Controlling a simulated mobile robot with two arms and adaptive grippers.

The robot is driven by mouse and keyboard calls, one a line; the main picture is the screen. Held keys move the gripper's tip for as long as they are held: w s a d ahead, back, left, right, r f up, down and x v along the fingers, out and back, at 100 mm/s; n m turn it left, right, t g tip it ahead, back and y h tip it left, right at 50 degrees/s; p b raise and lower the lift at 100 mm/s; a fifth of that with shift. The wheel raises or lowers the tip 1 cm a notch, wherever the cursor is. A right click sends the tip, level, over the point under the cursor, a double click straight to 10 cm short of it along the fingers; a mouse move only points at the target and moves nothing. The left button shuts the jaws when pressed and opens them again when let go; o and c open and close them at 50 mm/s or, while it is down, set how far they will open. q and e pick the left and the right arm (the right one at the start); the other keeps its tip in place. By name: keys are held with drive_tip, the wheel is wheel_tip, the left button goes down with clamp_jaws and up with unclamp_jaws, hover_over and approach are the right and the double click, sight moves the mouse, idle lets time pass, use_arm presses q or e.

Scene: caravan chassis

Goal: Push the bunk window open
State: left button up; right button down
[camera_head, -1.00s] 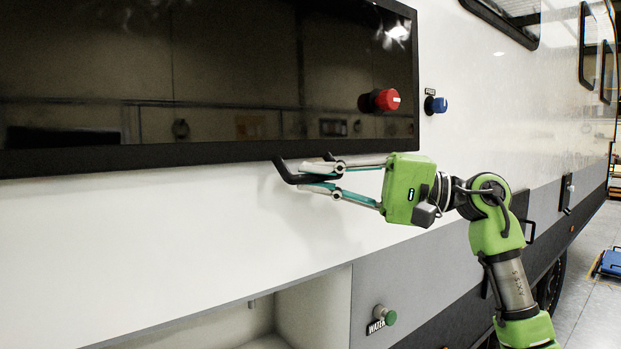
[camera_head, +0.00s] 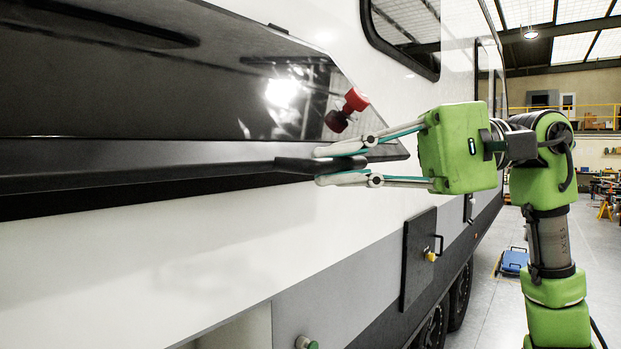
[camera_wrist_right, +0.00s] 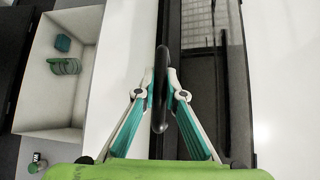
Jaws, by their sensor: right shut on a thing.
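The bunk window (camera_head: 200,110) is a large dark pane in a black frame at the upper left of the head view. Its lower edge stands out from the white wall and the pane is tilted, with a dark gap beneath. My right gripper (camera_head: 319,166) is shut on the black window handle (camera_head: 293,163) at the lower edge. In the right wrist view, the handle (camera_wrist_right: 160,88) runs between the two fingers. My left gripper is not in view.
The white caravan wall (camera_head: 200,245) runs along the left. An open hatch door (camera_head: 418,262) stands out from the wall below my right arm. An open compartment (camera_wrist_right: 70,75) with small items shows in the right wrist view. The floor at the right is clear near a blue object (camera_head: 514,262).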

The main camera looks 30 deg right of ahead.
drive_tip(key=shift+s+d+r, duration=0.15)
drive_tip(key=shift+s+r, duration=0.35)
drive_tip(key=c, duration=2.1)
unclamp_jaws()
drive_tip(key=shift+s+d, duration=0.1)
drive_tip(key=v, duration=1.2)
